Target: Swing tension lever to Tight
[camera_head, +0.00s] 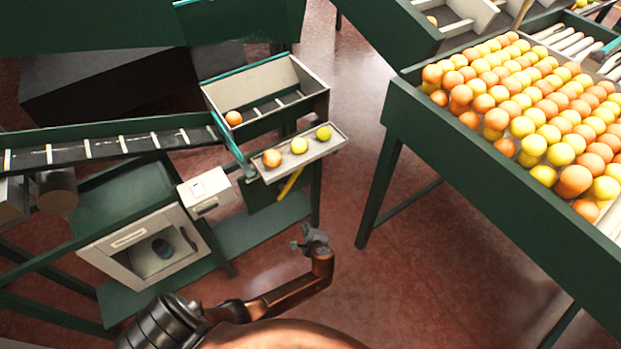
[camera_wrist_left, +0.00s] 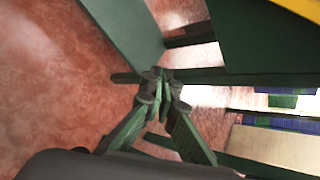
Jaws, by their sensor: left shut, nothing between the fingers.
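A yellow bar (camera_head: 290,184), which looks like the tension lever, hangs tilted under the small fruit tray on the green sorting stand. No Tight marking can be read. My left gripper (camera_head: 309,238) is below and a little to the right of the bar, apart from it, over the floor beside the stand. In the left wrist view the gripper's fingers (camera_wrist_left: 162,85) are together with nothing between them. A yellow edge (camera_wrist_left: 300,8), likely the same bar, shows at the top right corner there. My right gripper is not in view.
The small tray (camera_head: 328,143) holds three fruits beside a bin (camera_head: 318,100) with an orange. A conveyor (camera_head: 105,147), a small white box (camera_head: 207,193) and an open cabinet (camera_head: 100,252) stand left. A fruit-filled table (camera_head: 440,140) stands right. Floor between is clear.

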